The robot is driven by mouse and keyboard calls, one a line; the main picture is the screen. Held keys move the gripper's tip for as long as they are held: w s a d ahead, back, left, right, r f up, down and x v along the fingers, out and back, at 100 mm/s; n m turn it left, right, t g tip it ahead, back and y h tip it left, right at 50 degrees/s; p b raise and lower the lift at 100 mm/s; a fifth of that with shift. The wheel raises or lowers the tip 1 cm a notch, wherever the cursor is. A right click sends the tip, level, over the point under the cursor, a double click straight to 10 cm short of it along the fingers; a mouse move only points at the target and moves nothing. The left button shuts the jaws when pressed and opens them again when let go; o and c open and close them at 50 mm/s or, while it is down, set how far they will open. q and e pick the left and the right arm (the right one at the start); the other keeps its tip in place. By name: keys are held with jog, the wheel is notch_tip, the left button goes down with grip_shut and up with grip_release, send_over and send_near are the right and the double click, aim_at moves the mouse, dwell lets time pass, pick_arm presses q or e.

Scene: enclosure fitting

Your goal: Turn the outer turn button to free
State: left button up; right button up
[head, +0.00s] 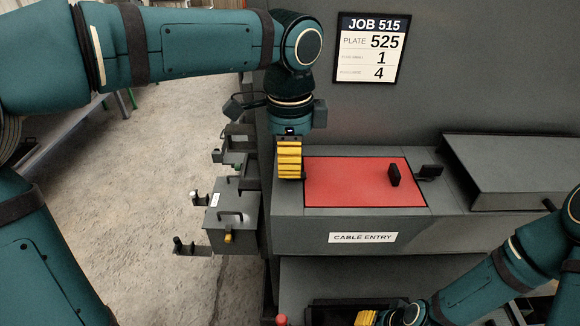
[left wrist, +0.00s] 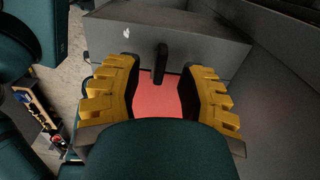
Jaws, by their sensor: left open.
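A red plate (head: 345,182) lies in the top of the grey cable entry enclosure (head: 290,235). A black upright piece (head: 394,175) stands on its right part. A black turn button (head: 429,172) sits just beyond the plate's right edge. My left gripper (head: 289,172) points down at the plate's left edge, well left of both. In the left wrist view its yellow fingers (left wrist: 160,95) are spread and empty, with a black button (left wrist: 160,62) and red plate between them in the picture; I cannot tell which button. My right gripper (head: 367,317) is low at the bottom edge, mostly cut off.
A job sign (head: 371,48) hangs on the grey wall behind. A raised grey housing (head: 510,170) stands right of the plate. Grey boxes with handles and black brackets (head: 232,215) stick out at the left. The plate's middle is clear.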

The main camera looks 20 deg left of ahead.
pick_arm(q)
jog(key=shift+f, duration=0.95)
pick_arm(e)
jog(key=shift+f, duration=0.15)
pick_arm(q)
grip_shut()
